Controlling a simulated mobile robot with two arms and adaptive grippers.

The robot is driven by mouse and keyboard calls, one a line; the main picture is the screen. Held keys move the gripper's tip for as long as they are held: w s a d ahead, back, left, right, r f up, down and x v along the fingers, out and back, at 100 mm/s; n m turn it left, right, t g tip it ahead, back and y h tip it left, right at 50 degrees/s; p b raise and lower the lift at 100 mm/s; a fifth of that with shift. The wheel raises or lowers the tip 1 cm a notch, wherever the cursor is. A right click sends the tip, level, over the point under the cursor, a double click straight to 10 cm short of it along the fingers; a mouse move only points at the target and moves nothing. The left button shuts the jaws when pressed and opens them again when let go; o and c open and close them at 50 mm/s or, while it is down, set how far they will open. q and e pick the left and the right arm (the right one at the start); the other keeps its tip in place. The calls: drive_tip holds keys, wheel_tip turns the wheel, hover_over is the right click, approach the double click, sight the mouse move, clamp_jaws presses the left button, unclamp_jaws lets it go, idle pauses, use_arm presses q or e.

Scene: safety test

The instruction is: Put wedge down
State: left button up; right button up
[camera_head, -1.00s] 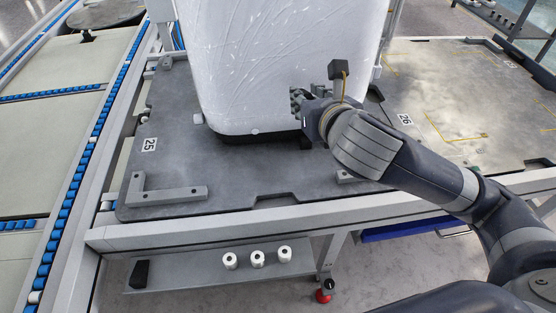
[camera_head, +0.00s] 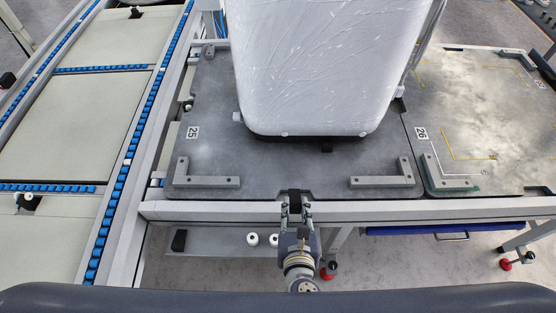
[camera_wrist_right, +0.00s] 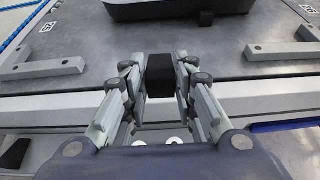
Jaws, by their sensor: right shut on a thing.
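My right gripper (camera_head: 295,207) is shut on the wedge (camera_head: 294,196), a small black block, at the front edge of the grey table. In the right wrist view the wedge (camera_wrist_right: 159,76) sits between the two fingers (camera_wrist_right: 160,84). It shows over the table's front rail; whether it touches the rail or table I cannot tell. Another small black block (camera_head: 326,147) is at the bottom front edge of the large white case, and it also shows in the wrist view (camera_wrist_right: 207,17). My left gripper is not in view.
The large white case (camera_head: 320,65) stands on the grey table (camera_head: 215,150). Grey corner brackets (camera_head: 205,181) (camera_head: 384,181) flank the wedge. A lower shelf holds white rolls (camera_head: 252,239) and a black block (camera_head: 179,240). A conveyor (camera_head: 95,125) runs on the left.

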drive_tip(key=shift+s+a, duration=0.2)
drive_tip(key=shift+a, duration=0.1)
hover_over(278, 178)
drive_tip(key=shift+s+f, duration=0.1)
drive_tip(key=shift+f, duration=0.75)
drive_tip(key=shift+f+b, duration=0.6)
drive_tip(key=shift+f, duration=1.2)
drive_tip(key=o, duration=1.1)
drive_tip(key=shift+f, duration=0.15)
drive_tip(key=shift+c, duration=0.2)
drive_tip(key=shift+s+r, duration=0.15)
drive_tip(key=shift+r, duration=0.1)
drive_tip(key=p+v, duration=0.1)
drive_tip(key=v, duration=1)
drive_tip(key=shift+s, duration=0.3)
